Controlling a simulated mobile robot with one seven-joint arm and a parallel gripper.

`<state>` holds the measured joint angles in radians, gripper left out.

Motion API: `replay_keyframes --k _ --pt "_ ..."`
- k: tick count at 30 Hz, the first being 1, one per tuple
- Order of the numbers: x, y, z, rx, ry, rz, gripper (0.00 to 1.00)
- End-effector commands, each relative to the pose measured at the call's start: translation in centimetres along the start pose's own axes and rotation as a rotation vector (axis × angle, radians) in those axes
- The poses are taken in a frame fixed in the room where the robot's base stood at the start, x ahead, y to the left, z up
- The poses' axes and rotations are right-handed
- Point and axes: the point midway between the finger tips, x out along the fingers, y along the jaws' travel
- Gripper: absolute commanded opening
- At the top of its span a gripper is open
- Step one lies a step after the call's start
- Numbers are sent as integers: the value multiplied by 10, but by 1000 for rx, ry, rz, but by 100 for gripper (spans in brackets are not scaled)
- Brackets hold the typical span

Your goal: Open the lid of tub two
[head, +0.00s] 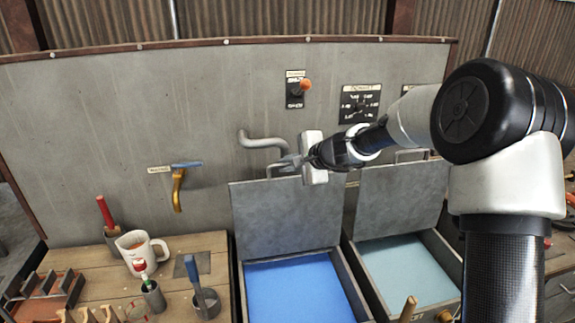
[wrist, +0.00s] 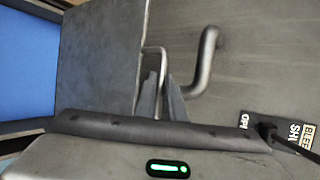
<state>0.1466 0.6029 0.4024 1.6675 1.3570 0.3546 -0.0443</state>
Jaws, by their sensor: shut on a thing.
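Two tubs stand side by side, each with its grey lid raised against the wall. The left tub (head: 352,283) holds blue liquid, and its lid (head: 285,215) stands nearly upright. The right tub (head: 447,258) holds pale teal liquid under its own raised lid (head: 398,200). No readable number tells which is tub two. My gripper (head: 288,162) is at the top edge of the left lid, shut on its handle. In the wrist view, the fingers (wrist: 160,98) close around the lid handle (wrist: 158,56), beside the lid (wrist: 103,55). My gripper body hides part of the handle in the head view.
A bent pipe (head: 262,140) leaves the wall close behind my gripper. A mug (head: 140,253) and tools in cups stand on the wooden bench at left.

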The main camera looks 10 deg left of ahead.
Motion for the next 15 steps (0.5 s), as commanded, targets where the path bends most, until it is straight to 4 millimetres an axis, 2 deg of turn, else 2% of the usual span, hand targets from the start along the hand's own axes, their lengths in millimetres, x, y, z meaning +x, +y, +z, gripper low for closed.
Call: replay_keyframes --k 1,4,15 --pt "0 0 0 2 1 0 12" --pt "0 0 0 2 1 0 28" --pt "-5 0 -1 0 1 0 28"
